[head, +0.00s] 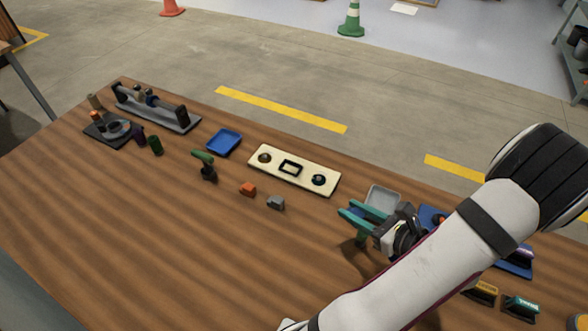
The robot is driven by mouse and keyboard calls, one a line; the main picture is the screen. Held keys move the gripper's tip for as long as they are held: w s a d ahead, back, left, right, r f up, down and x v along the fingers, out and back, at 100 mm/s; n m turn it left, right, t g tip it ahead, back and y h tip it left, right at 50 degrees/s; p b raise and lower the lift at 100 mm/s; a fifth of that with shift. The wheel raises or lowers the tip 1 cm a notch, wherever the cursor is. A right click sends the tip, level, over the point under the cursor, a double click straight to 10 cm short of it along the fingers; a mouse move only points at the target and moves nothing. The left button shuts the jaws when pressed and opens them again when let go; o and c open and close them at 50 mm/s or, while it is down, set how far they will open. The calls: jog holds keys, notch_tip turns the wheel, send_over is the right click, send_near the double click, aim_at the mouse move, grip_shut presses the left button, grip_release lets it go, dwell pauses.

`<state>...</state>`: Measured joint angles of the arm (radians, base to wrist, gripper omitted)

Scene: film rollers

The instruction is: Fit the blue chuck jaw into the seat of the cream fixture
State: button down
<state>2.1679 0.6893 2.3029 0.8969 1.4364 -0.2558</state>
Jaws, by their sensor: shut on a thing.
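The cream fixture (325,184) lies on the wooden table near its far edge. It has a dark-rimmed square seat (290,167) in its middle, with a round dark part on each side. My gripper (344,213), with teal fingers, is above the table, right of the fixture and a little nearer to me. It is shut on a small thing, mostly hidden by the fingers. This seems to be the blue chuck jaw, as no loose blue jaw shows on the table; its tilt cannot be told.
An orange block (248,189) and a grey block (276,202) lie before the fixture. A blue tray (224,142) and a green-handled tool (204,162) are to its left. A grey tray (382,198) is behind my gripper. The front left table is clear.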

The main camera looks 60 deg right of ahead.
dwell(0.4)
jog(key=w+d+f+n+y, duration=0.2)
jog(key=w+d, duration=0.6)
jog(key=d, duration=0.1)
jog(key=n+y, duration=0.2)
jog(key=y, duration=0.1)
send_over(291, 169)
jog(key=shift+t, duration=0.4)
jog(key=shift+f, duration=3.7)
jog(key=shift+f, duration=0.1)
jog(key=shift+c, duration=0.8)
grip_release()
